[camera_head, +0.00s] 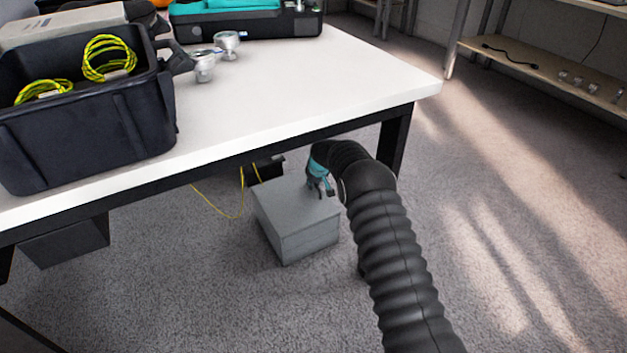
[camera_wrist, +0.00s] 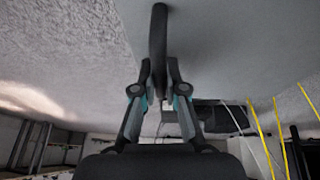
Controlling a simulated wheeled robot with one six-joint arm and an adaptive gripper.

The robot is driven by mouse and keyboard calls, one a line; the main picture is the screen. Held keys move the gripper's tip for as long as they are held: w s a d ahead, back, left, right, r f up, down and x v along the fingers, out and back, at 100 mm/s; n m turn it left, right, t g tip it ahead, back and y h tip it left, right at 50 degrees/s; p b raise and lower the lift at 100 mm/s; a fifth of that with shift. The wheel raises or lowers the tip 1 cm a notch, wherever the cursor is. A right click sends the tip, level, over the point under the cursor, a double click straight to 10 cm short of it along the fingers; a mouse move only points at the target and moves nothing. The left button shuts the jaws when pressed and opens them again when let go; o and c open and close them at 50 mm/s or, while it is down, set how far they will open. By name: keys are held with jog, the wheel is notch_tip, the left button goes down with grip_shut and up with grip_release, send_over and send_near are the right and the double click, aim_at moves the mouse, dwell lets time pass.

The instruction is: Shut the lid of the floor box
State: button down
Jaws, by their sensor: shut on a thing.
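The grey floor box (camera_head: 310,241) stands on the carpet under the table's front edge. Its lid (camera_head: 280,208) lies flat on top and looks down on the box; any thin gap is too small to tell. My gripper (camera_head: 319,190) is at the right part of the lid, reaching in from the right. In the wrist view my gripper (camera_wrist: 160,72) is shut on a dark curved handle (camera_wrist: 158,30) that stands out from the grey lid surface (camera_wrist: 215,45).
The white table (camera_head: 330,75) overhangs close behind the box, with a black leg (camera_head: 393,143) right of it. Yellow cables (camera_head: 225,214) hang left of the box. A dark bin (camera_head: 95,130) stands on the table. Open carpet (camera_head: 500,240) lies to the right.

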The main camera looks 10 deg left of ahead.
jog(key=shift+s+f, duration=0.15)
jog(key=shift+f, duration=0.2)
jog(key=c, duration=1.5)
grip_release()
jog(key=shift+f, duration=0.1)
jog(key=shift+r, duration=0.2)
